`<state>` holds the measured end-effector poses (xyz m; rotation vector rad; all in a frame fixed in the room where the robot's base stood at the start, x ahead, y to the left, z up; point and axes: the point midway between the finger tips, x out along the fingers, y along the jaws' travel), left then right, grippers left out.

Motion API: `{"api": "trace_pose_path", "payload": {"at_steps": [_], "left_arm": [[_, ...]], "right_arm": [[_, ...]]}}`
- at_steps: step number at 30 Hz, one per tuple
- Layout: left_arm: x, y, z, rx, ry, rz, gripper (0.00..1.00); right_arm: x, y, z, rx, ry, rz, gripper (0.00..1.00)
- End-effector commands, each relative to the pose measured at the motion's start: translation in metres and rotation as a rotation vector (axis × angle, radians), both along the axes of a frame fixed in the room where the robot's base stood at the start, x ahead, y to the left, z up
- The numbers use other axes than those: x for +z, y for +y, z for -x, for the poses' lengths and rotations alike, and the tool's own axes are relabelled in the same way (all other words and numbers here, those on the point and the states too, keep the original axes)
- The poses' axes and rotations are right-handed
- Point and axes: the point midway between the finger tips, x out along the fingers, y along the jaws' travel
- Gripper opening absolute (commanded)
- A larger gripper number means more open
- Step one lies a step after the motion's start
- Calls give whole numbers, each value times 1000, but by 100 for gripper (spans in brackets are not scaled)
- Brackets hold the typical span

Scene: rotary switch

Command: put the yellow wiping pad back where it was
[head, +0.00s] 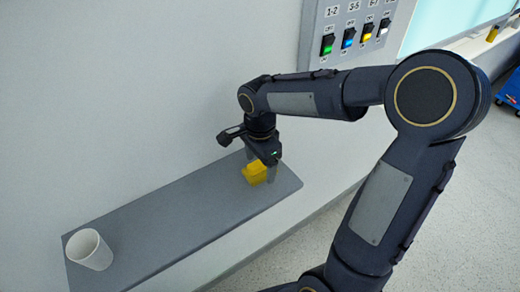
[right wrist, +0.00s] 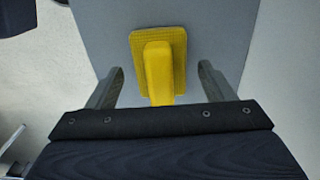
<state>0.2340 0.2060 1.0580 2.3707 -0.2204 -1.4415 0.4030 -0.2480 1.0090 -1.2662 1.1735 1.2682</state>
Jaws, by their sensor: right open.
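The yellow wiping pad (head: 255,174) lies on the grey shelf (head: 170,222) near its right end, partly hidden by my right gripper in the head view. In the right wrist view the yellow wiping pad (right wrist: 159,60) shows its textured base and raised handle between the fingers. My right gripper (head: 262,174) points down at the pad. In the right wrist view its fingers (right wrist: 158,88) are apart, one on each side of the handle, with a gap on both sides. My left gripper is not in view.
A white cup (head: 89,250) stands at the left end of the shelf. A switch panel (head: 355,30) with several coloured rocker switches is on the wall above. The shelf between cup and pad is clear. A blue object (head: 510,88) is at the far right.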

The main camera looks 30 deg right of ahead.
Motion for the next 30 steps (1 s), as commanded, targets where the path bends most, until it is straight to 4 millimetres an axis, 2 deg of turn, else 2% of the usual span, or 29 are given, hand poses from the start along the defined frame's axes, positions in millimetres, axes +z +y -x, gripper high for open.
{"api": "trace_pose_path", "payload": {"at_steps": [12, 16, 21, 23, 26, 30], "left_arm": [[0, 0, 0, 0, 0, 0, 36], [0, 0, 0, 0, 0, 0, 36], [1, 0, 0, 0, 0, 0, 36], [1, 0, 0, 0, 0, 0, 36], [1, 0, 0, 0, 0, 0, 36], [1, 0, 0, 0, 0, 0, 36]], "right_arm": [[84, 0, -1, 1, -8, 0, 76], [104, 0, -1, 0, -6, 0, 76], [118, 0, 2, 13, -8, -5, 76], [120, -1, 9, 58, -21, -15, 76], [119, -1, 34, 221, -78, -51, 76], [105, 5, 87, 582, -234, -98, 76]]}}
